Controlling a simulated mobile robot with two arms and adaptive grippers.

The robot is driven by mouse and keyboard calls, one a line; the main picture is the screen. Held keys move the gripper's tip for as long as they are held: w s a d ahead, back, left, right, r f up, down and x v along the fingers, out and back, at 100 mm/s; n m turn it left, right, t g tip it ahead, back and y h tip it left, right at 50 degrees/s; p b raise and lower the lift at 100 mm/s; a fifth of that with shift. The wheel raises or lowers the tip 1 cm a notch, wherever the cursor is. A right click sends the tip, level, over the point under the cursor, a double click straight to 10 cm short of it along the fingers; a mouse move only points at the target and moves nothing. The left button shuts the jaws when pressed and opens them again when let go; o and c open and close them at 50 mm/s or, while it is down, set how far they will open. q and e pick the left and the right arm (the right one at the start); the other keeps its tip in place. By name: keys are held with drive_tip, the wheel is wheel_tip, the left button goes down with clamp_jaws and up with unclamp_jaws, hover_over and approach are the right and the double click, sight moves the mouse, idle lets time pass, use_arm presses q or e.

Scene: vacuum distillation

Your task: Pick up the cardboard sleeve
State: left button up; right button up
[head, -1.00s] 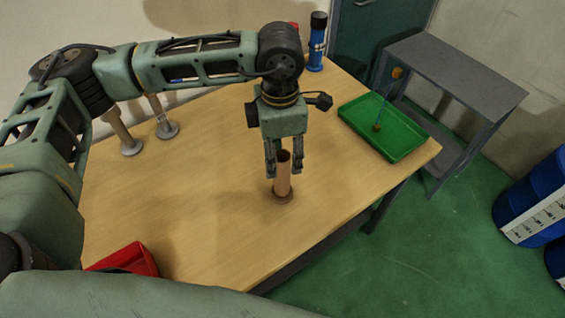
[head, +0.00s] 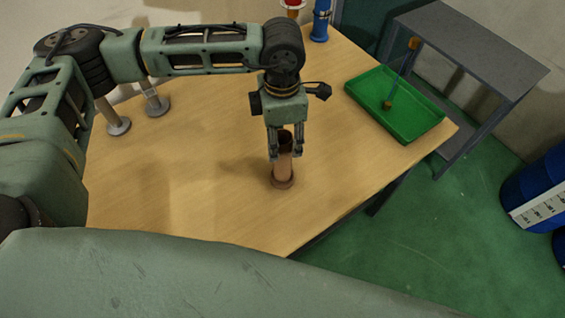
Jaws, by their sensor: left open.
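The cardboard sleeve (head: 284,166) is a brown upright tube with a wider round foot, standing on the wooden table (head: 210,190). My left gripper (head: 286,155) points straight down over it, with its fingers open on either side of the tube's upper part. Whether the fingers touch the sleeve cannot be told. My right gripper is out of view.
A blue cylinder (head: 320,22) stands at the back. Two metal posts (head: 117,120) stand at the left. The table around the sleeve is clear.

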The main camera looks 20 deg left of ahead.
sight(282, 160)
use_arm(q)
wheel_tip(282, 160, down, 4)
drive_tip(key=shift+w+f+p, duration=0.1)
drive_tip(key=shift+f+p, duration=0.05)
drive_tip(key=shift+p, duration=0.35)
drive_tip(key=shift+c, duration=0.3)
clamp_jaws()
